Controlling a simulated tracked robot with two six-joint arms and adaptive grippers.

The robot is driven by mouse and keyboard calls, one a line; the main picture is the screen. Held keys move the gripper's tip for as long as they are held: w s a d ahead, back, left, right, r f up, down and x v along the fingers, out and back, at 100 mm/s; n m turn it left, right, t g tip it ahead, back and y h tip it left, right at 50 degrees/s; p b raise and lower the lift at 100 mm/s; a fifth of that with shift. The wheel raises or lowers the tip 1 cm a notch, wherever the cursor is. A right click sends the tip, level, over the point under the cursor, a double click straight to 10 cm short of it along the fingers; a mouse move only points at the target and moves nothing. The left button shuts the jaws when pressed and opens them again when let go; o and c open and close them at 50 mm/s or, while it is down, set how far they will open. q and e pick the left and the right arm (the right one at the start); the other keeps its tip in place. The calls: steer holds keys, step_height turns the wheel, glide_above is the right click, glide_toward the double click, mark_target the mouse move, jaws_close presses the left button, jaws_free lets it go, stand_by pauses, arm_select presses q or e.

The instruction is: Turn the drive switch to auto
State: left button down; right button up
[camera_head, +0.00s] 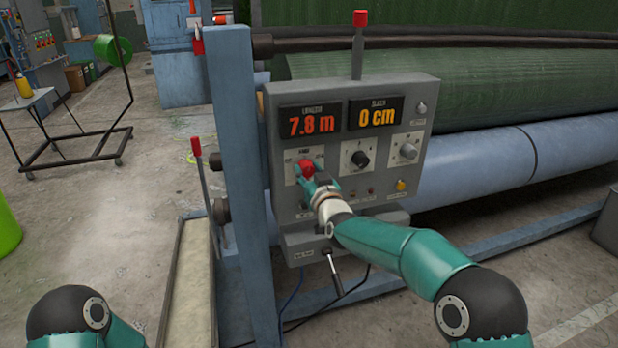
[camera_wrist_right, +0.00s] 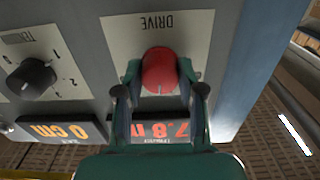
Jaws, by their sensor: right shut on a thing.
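The red drive switch (camera_head: 306,167) is at the left of the grey control panel (camera_head: 420,90), under the display that reads 7.8 m. In the right wrist view, the red knob (camera_wrist_right: 160,72) sits on a white plate lettered DRIVE, seen upside down. My right gripper (camera_head: 309,176) is shut on the knob. In the wrist view its two fingers (camera_wrist_right: 160,82) press on either side of it. The position marks are hidden or too small to read, so I cannot tell the switch's setting. My left gripper is out of view; only part of that arm shows at bottom left.
A black knob (camera_head: 360,158), a grey knob (camera_head: 407,151) and a yellow button (camera_head: 401,184) are right of the switch. A red-tipped lever (camera_head: 359,40) rises above the panel. A blue post (camera_head: 240,150) stands left. A green turf roll (camera_head: 480,85) lies behind.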

steer(key=m+b, duration=0.4)
steer(key=b, duration=0.1)
steer(key=m+b, duration=0.1)
steer(key=b, duration=0.1)
steer(key=shift+d+f+m, duration=0.15)
steer(key=shift+f+m, duration=0.1)
steer(key=shift+m, duration=0.15)
steer(key=shift+m+b, duration=1.2)
steer(key=shift+r+m+b, duration=0.15)
steer(key=shift+m+b, duration=0.55)
steer(key=shift+m, duration=0.5)
steer(key=shift+d, duration=0.1)
steer(key=o, duration=1.1)
steer(key=shift+w, duration=0.1)
steer(key=shift+o, duration=0.2)
